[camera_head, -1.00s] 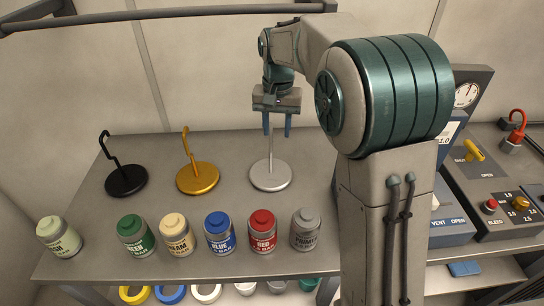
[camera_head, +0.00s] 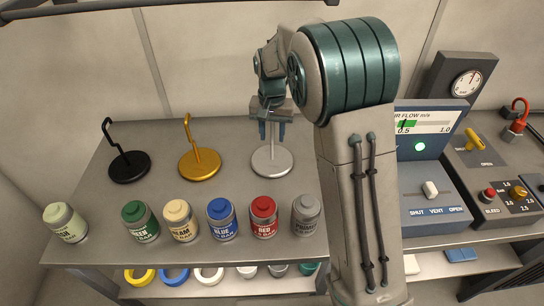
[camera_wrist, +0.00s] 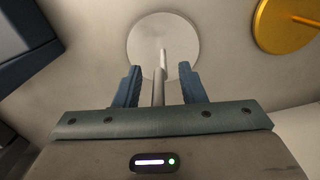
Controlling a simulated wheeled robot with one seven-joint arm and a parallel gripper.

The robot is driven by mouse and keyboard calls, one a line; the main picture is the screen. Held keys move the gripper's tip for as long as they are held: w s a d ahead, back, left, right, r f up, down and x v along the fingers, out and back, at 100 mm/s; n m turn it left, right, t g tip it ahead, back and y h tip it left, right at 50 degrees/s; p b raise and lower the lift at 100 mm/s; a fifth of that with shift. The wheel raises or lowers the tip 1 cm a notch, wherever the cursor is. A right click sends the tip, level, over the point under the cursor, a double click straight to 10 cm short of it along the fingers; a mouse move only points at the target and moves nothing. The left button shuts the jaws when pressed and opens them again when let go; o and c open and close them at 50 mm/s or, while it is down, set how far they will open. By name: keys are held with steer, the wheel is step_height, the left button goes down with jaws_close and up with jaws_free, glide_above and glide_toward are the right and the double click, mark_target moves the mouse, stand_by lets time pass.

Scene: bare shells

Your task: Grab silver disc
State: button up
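The silver disc (camera_head: 271,162) is the round base of an upright stand on the table, right of the gold one. Its thin post rises toward my gripper (camera_head: 272,133), which is above the disc. In the wrist view the silver disc (camera_wrist: 163,46) lies beyond my fingers, and its post runs between them. My gripper (camera_wrist: 161,80) is open, with a visible gap on both sides of the post. The top of the post is hidden by my gripper in the head view.
A gold stand (camera_head: 200,165) and a black stand (camera_head: 129,167) with hooked posts stand to the left. Several paint cans, among them a red one (camera_head: 263,217), line the front edge. An air flow panel (camera_head: 432,200) stands at the right.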

jaws_close()
stand_by(0.3)
